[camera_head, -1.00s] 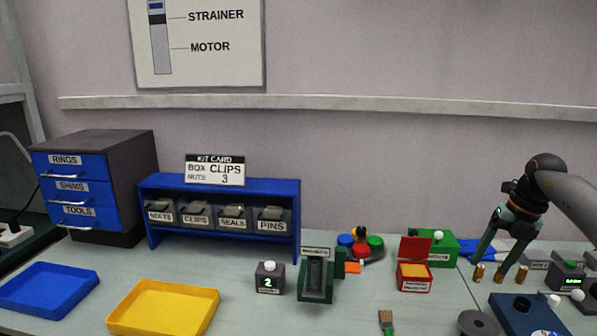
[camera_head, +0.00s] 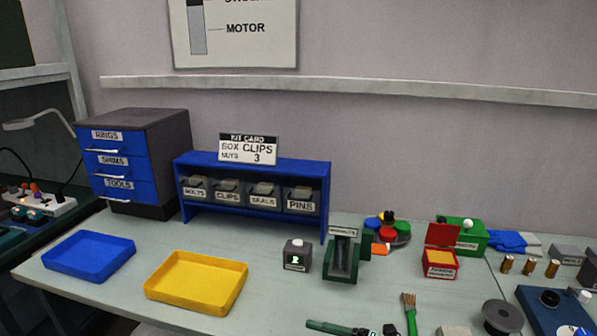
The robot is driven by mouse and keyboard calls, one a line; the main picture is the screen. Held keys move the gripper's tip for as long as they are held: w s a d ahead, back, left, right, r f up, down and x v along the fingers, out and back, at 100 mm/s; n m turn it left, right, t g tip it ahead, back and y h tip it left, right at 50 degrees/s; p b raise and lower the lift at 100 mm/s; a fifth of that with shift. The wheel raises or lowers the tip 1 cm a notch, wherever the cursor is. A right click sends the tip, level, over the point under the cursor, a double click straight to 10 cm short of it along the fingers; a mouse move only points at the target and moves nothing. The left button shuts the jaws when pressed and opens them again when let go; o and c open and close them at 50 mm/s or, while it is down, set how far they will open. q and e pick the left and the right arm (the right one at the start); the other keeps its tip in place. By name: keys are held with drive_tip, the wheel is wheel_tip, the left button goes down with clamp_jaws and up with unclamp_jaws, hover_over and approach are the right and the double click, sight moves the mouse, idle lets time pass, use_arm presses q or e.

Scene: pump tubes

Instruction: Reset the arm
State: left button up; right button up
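Neither of my grippers shows in the head view, and no part of my arms can be made out. The worktable (camera_head: 120,292) is in view with its objects standing on it. Whether my grippers are open or shut is hidden, as both are outside the picture.
A blue tray (camera_head: 90,276) and a yellow tray (camera_head: 172,307) lie at the left. Behind them stand a drawer cabinet (camera_head: 160,135) and a blue bin rack (camera_head: 245,165). A brush (camera_head: 409,308), a red box (camera_head: 441,236) and several brass cylinders (camera_head: 530,267) are at the right.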

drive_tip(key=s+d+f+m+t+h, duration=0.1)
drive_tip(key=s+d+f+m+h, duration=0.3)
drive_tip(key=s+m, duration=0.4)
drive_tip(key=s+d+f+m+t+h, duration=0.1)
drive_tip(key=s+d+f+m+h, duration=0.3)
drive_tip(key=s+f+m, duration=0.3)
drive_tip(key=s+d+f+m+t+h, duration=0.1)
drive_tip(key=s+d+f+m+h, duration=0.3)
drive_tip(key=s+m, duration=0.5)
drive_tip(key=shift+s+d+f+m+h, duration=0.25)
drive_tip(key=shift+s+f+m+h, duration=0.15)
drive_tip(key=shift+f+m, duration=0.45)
